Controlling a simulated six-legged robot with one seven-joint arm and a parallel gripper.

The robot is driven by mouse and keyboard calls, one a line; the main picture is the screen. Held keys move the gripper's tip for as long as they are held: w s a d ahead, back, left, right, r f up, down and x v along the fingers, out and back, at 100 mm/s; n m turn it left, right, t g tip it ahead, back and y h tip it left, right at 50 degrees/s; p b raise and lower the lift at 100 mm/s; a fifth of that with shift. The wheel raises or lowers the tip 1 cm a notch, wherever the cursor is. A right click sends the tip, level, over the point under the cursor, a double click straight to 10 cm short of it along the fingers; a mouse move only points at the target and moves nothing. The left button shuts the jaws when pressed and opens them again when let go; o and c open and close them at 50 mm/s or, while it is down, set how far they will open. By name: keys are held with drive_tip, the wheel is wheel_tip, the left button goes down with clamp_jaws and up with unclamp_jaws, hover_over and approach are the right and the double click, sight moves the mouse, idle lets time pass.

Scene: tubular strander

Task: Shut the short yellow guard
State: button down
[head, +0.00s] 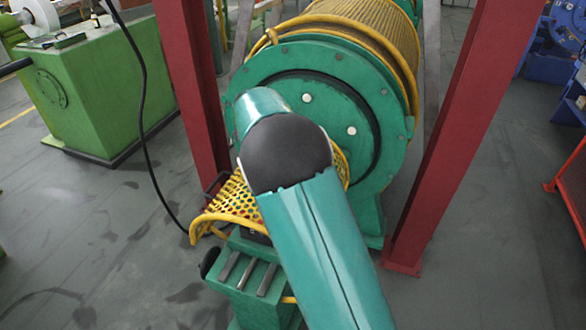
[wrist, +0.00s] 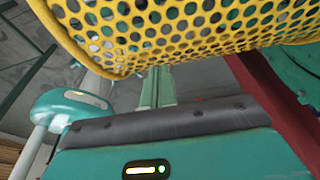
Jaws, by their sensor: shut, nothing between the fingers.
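The short yellow guard (head: 234,198) is a curved, perforated sheet with a tubular yellow rim, in front of the green end disc in the head view. My arm crosses in front of it and hides its middle; a bit of yellow mesh shows right of my arm. The guard appears raised and tilted above the green block below it, but its exact angle is hard to tell. In the wrist view its mesh and rim (wrist: 170,35) fill the top, very close to the camera. My gripper is hidden behind my arm in the head view, and no fingers show in the wrist view.
A green grooved block (head: 245,275) stands below the guard. The large green disc (head: 365,110) and a long yellow cage (head: 375,30) are behind. Red posts (head: 190,85) flank the machine. A black cable (head: 142,80) hangs at left.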

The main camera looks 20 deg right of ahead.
drive_tip(key=shift+h, duration=0.3)
drive_tip(key=w+a+f, duration=0.2)
drive_tip(key=a, duration=0.1)
drive_tip(key=shift+f, duration=0.2)
drive_tip(key=shift+w+a+f, duration=0.45)
drive_tip(key=shift+a+f, duration=0.2)
drive_tip(key=shift+f, duration=0.1)
